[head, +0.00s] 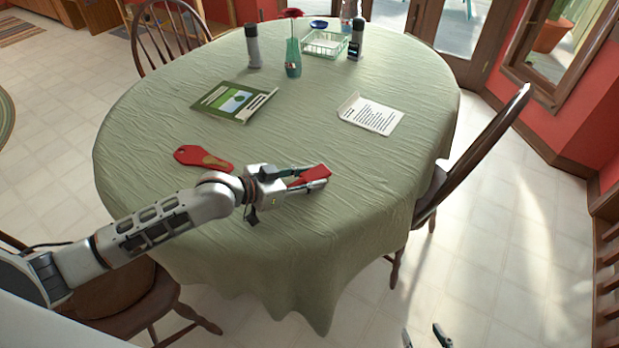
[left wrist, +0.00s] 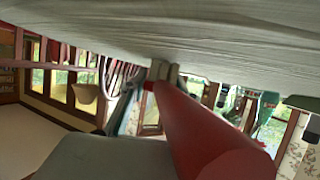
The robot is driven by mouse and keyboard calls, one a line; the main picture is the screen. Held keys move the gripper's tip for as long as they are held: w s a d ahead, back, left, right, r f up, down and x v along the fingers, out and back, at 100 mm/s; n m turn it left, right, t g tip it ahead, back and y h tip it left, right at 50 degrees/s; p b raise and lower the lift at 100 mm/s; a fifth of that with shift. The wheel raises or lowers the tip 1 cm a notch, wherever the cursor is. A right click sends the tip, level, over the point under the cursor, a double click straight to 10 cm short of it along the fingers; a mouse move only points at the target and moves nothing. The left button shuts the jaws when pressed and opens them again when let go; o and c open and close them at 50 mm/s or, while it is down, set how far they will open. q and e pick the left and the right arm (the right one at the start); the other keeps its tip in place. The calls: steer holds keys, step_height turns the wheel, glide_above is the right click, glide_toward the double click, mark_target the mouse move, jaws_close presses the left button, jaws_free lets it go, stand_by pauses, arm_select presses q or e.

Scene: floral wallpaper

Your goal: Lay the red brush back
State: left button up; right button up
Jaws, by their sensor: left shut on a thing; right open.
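My left gripper (head: 308,180) is shut on the red brush (head: 315,172), low over the front part of the tablecloth. In the head view the fingers hide part of the brush, and I cannot tell whether it touches the cloth. In the left wrist view the red brush (left wrist: 205,135) is large and close, rounded and reaching toward the camera. A flat red piece (head: 187,155) with a brown patch lies on the cloth left of my left gripper, partly behind my arm. My right gripper (head: 425,337) shows only its dark fingertips at the bottom edge, apart and empty.
The oval table (head: 345,230) has a wrinkled green cloth. A green booklet (head: 234,102) and white printed sheet (head: 371,114) lie mid-table. A vase (head: 293,60), dark-topped bottles and a wire basket (head: 325,44) stand at the back. Wooden chairs surround it.

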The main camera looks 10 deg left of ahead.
mark_target(295, 183)
arm_select(q)
steer(key=shift+s+f, duration=0.25)
steer(key=shift+f, duration=0.55)
steer(key=o, duration=1.3)
steer(key=shift+f, duration=0.1)
steer(key=shift+s, duration=0.1)
steer(key=shift+s+a+g, duration=0.2)
steer(key=shift+a+g, duration=0.1)
steer(key=v, duration=0.3)
steer(key=r+v, duration=0.1)
steer(key=v, duration=0.2)
steer(key=shift+w+r, duration=0.1)
steer(key=shift+r, duration=0.1)
steer(key=shift+s+a+r, duration=0.3)
steer(key=shift+r, duration=0.15)
